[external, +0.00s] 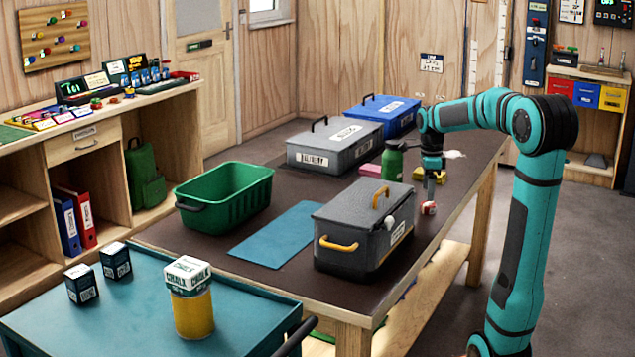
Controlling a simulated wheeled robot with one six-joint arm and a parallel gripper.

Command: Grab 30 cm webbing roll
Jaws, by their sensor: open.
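My gripper (430,192) points down over the right part of the dark table, behind the grey lidded box. Its jaws are open; the fingers are small and dark in this view. A small red-and-white rounded item (428,208) lies on the table just below the fingertips, close to the table's right edge. It looks like a roll, but I cannot read any 30 cm mark on it. I cannot tell whether the fingers touch it or stand around it.
The grey box (340,232) with yellow handles stands close in front of my gripper. A green bottle (392,162), a pink block (370,170) and two more lidded boxes, grey (322,157) and blue (370,108), stand behind. A green bin (225,205) and blue mat (272,240) are left.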

